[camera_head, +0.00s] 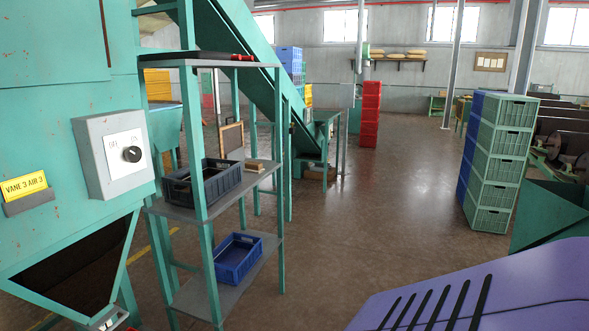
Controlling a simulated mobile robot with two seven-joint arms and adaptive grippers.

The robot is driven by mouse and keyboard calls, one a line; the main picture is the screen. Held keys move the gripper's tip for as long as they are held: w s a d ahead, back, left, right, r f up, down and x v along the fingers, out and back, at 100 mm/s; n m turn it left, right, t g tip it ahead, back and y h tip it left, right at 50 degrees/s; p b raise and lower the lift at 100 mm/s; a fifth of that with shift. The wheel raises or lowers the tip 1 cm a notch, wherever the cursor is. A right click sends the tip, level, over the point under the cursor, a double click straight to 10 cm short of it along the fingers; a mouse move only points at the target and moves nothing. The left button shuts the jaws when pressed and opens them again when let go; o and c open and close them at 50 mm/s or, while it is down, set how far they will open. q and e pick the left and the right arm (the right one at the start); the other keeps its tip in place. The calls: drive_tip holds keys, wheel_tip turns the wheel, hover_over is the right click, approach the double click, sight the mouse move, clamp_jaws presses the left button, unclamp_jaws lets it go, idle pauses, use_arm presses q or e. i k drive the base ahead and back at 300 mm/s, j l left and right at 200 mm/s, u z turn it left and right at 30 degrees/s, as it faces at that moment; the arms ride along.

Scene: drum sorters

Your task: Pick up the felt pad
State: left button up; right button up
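I cannot make out a felt pad for certain in the head view. A flat dark item with a red end (243,57) lies on the top board of the green-framed shelf rack (172,63). A small brown block-like item (254,165) lies on the middle board, right of a dark crate (203,182); it is too small to identify. Neither of my grippers is in view.
A green machine with a grey knob box (113,154) stands close at left. A blue crate (237,258) sits on the rack's low board. Stacked green crates (499,165) stand at right, red crates (371,110) farther back. The brown floor (370,215) between is clear.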

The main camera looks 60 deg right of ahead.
sight(252, 167)
drive_tip(key=z, duration=1.6)
drive_tip(key=u, duration=1.75)
drive_tip(key=z, duration=1.75)
drive_tip(key=i+l, duration=0.15)
drive_tip(key=i, duration=0.55)
drive_tip(key=i+l+z, duration=0.1)
drive_tip(key=i, duration=0.65)
